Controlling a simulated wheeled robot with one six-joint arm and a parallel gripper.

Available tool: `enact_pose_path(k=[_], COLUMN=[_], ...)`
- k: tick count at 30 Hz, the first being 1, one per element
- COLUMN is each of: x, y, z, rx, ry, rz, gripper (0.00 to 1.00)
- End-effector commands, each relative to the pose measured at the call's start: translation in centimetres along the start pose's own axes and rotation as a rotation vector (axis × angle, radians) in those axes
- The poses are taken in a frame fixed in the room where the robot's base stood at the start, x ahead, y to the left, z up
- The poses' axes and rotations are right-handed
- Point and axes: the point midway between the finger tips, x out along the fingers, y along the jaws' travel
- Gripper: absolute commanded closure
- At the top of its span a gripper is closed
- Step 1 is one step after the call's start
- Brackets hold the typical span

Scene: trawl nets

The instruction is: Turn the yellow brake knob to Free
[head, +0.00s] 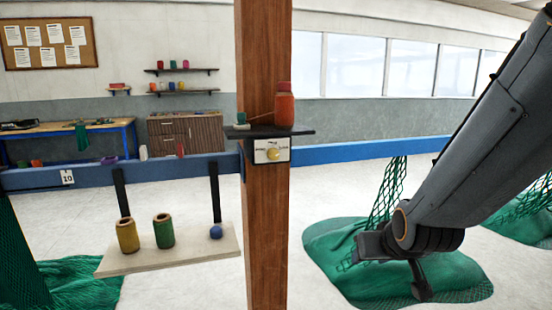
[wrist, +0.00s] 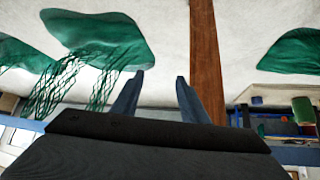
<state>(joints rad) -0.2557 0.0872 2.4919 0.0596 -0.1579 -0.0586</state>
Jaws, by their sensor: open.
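The yellow brake knob (head: 275,154) sits on a small white plate (head: 262,150) fixed to the wooden post, just under a dark shelf. The plate has lettering on both sides of the knob, too small to read. My gripper (head: 405,278) is at the right of the head view, low over a green net and well to the right of and below the knob. In the wrist view my gripper (wrist: 158,82) has its fingers apart with nothing between them. The knob does not show in the wrist view.
The wooden post (head: 268,230) stands in the middle. A blue rail (head: 360,151) runs across at plate height. A hanging board (head: 190,252) holds spools at left. Green net (head: 335,250) lies below my arm.

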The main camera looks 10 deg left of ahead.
Motion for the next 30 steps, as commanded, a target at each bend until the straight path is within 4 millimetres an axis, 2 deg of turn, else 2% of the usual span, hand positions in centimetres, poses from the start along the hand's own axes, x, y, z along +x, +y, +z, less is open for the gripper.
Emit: enact_pose_path(k=[1, 3, 6, 9, 12, 15, 19, 30], x=[0.1, -0.3, -2.1, -4.4, -6.4, -7.8, -8.1, -5.0], y=[-2.7, -6.2, -11.1, -15.2, -17.9, -19.4, -20.2, -21.4], z=[-3.0, -7.3, -12.2, -15.6, -17.7, -18.8, -19.6, -23.1], rx=[-0.039, -0.081, -0.123, -0.147, -0.158, -0.16, -0.161, -0.16], ry=[0.107, 0.266, 0.471, 0.639, 0.757, 0.825, 0.855, 0.853], rz=[-0.031, -0.071, -0.127, -0.176, -0.211, -0.23, -0.239, -0.237], gripper=[0.6, 0.6, 0.6, 0.6, 0.6, 0.6, 0.6, 0.6])
